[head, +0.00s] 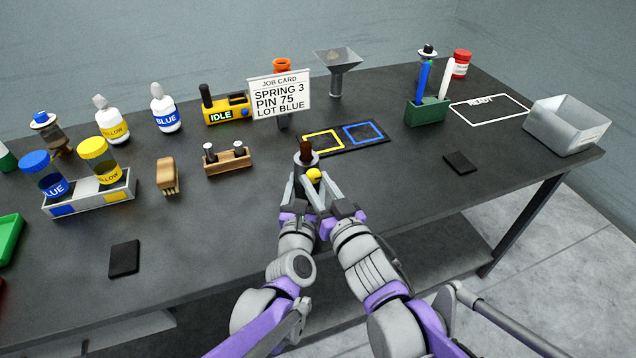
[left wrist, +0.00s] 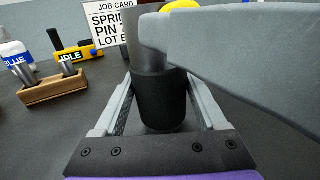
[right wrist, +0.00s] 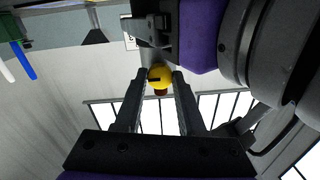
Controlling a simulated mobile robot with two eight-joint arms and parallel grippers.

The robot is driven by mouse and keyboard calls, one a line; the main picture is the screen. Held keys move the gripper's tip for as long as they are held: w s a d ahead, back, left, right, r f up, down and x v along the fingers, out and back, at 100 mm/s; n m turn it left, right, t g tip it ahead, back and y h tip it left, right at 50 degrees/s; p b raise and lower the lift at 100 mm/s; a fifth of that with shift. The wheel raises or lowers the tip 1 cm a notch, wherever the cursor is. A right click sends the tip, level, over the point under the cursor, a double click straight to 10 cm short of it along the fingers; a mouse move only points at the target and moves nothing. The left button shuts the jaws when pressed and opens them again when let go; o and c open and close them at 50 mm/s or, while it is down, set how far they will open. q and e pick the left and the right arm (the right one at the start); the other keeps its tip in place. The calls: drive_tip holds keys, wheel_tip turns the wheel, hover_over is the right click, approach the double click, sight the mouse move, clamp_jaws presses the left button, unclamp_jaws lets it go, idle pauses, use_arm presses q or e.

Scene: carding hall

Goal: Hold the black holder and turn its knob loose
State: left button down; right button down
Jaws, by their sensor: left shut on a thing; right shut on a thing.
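The black holder (left wrist: 160,100) stands upright between the fingers of my left gripper (left wrist: 160,105), which is shut on its body. In the head view the holder shows as a grey and dark cylinder with a brown top (head: 306,153), partly hidden by my grippers. Its yellow knob (right wrist: 160,76) sits between the fingertips of my right gripper (right wrist: 160,80), which is shut on it. The knob also shows in the head view (head: 313,174). The right gripper's finger hides part of the holder in the left wrist view.
A wooden block with metal pins (head: 228,163) and a brush (head: 167,175) stand to the left. A black pad (head: 460,163) lies to the right. The table front is mostly clear.

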drive_tip(key=shift+n, duration=0.3)
drive_tip(key=n, duration=1.1)
drive_tip(key=shift+n, duration=0.3)
drive_tip(key=shift+r, duration=0.1)
idle(0.4)
drive_tip(key=c, duration=0.8)
unclamp_jaws()
drive_tip(key=shift+o, duration=0.2)
drive_tip(key=shift+s, duration=0.1)
drive_tip(key=v, duration=1.1)
drive_tip(key=shift+s+r, duration=0.2)
drive_tip(key=shift+s, duration=0.2)
